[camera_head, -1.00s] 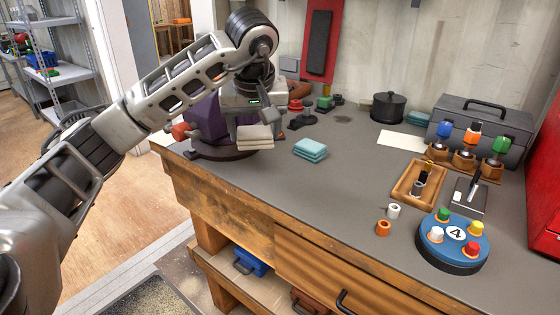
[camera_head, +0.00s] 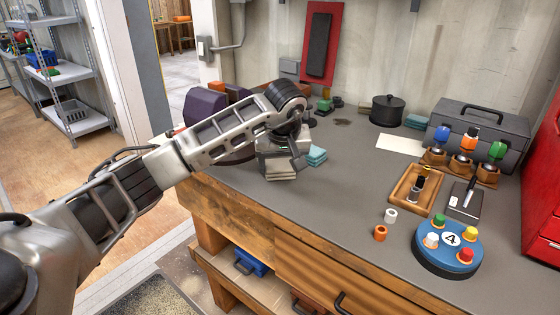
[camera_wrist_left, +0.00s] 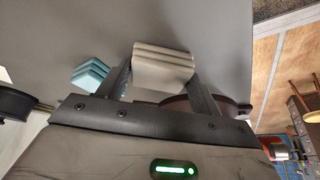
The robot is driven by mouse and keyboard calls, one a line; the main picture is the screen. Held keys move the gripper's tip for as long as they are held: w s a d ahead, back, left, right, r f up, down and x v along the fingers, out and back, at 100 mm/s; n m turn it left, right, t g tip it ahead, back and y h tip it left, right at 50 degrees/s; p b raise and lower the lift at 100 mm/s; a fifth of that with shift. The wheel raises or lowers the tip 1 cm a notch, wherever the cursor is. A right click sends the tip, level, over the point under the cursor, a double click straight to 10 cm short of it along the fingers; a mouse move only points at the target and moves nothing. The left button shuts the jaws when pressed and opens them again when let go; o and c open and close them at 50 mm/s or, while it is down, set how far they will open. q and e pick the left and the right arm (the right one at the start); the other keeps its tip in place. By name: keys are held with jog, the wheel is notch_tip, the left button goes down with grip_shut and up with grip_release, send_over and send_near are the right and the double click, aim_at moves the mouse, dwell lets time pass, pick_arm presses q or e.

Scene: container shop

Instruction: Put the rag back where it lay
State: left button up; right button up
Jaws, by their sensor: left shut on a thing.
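A beige folded rag (camera_head: 281,174) is held in my left gripper (camera_head: 283,160), close to the bench's front edge at its left part. The wrist view shows the rag (camera_wrist_left: 163,64) pinched between both fingers of the gripper (camera_wrist_left: 160,80). Whether its underside touches the bench top I cannot tell. A teal folded cloth (camera_head: 317,156) lies just right of the gripper, partly hidden by it; it also shows in the wrist view (camera_wrist_left: 90,74). My right gripper is not in view.
The grey bench top (camera_head: 340,200) is clear to the right of the rag. Behind my arm stands a purple machine (camera_head: 205,105). Further right are an orange ring (camera_head: 380,233), a white ring (camera_head: 390,216), a wooden tray (camera_head: 402,192) and a blue disc with coloured knobs (camera_head: 450,262).

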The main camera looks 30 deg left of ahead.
pick_arm(q)
jog(key=shift+f, duration=0.15)
jog(key=o, duration=0.8)
jog(key=shift+o, duration=0.4)
jog(key=shift+r, duration=0.2)
jog(key=v, duration=1.2)
jog(key=shift+b, duration=0.35)
